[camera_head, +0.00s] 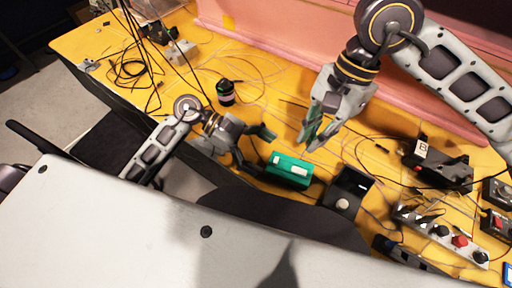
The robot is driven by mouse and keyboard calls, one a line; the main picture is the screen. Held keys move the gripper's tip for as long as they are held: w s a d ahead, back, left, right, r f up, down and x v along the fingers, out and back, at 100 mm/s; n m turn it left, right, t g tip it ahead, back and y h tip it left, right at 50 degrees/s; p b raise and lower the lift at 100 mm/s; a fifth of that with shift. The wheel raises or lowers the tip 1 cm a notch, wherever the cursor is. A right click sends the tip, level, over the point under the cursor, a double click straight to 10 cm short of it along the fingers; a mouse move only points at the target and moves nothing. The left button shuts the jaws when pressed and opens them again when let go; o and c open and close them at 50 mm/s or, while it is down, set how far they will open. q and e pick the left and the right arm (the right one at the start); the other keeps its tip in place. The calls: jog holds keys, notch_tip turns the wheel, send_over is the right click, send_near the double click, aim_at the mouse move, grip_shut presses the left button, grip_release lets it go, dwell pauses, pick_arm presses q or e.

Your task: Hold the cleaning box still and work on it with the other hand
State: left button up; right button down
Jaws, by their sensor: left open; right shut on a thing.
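The cleaning box appears to be the green box (289,171) with pale patches on top, lying near the front edge of the table. My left gripper (259,153) is open just left of the box, with its fingers spread; I cannot tell whether it touches the box. My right gripper (311,142) points down above and behind the box, apart from it. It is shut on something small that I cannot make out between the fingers.
The yellow table (290,115) carries loose cables. A black open bin (349,190) stands right of the box. A dark jar (226,93) stands at the back left. A dark device (437,165) and a button panel (440,234) are at the right. A pink foam wall (280,45) closes the back.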

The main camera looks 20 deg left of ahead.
aim_at(274, 160)
pick_arm(q)
jog(key=shift+x, duration=2.45)
jog(key=c, duration=1.2)
